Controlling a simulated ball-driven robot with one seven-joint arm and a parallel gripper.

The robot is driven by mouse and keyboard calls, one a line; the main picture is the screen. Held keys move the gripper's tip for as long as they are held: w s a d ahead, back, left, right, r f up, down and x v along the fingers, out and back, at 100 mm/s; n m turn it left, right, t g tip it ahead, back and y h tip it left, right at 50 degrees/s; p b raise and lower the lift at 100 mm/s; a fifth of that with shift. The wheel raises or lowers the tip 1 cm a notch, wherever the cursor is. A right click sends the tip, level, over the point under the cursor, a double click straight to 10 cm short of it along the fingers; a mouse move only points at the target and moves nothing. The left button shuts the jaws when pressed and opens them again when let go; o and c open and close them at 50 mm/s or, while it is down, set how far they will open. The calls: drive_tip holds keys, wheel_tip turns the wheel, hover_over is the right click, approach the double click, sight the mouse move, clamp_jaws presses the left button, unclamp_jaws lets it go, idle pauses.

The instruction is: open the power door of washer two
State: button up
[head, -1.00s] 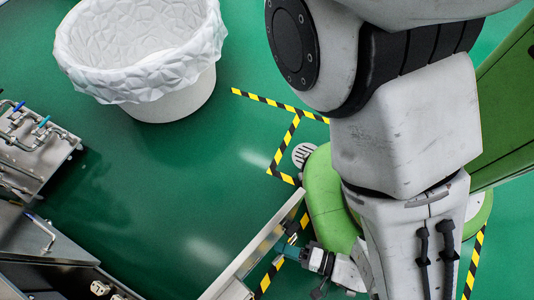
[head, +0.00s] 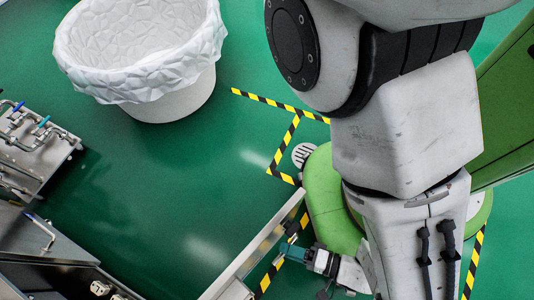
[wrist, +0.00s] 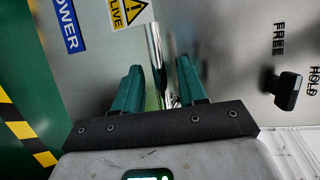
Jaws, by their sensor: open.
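In the wrist view, a grey metal door panel (wrist: 222,40) with a blue POWER label (wrist: 68,25) and a yellow LIVE warning sign (wrist: 128,10) fills most of the picture. A chrome bar handle (wrist: 154,40) stands on it. My gripper (wrist: 160,72) is open, with one teal finger on each side of the handle; I cannot tell whether either finger touches it. In the head view, my gripper (head: 290,250) is beside a light metal panel (head: 257,246) seen nearly edge-on. The handle is hidden there.
A black knob (wrist: 285,89) sits by the FREE and HOLD markings. A white-lined bin (head: 140,55) stands at the back left. Metal equipment with pipes (head: 30,150) is at the left. Green floor with hazard tape (head: 284,150) lies open between.

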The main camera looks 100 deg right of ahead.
drive_tip(key=v, duration=0.9)
drive_tip(key=shift+s, duration=0.2)
drive_tip(key=shift+r, duration=0.1)
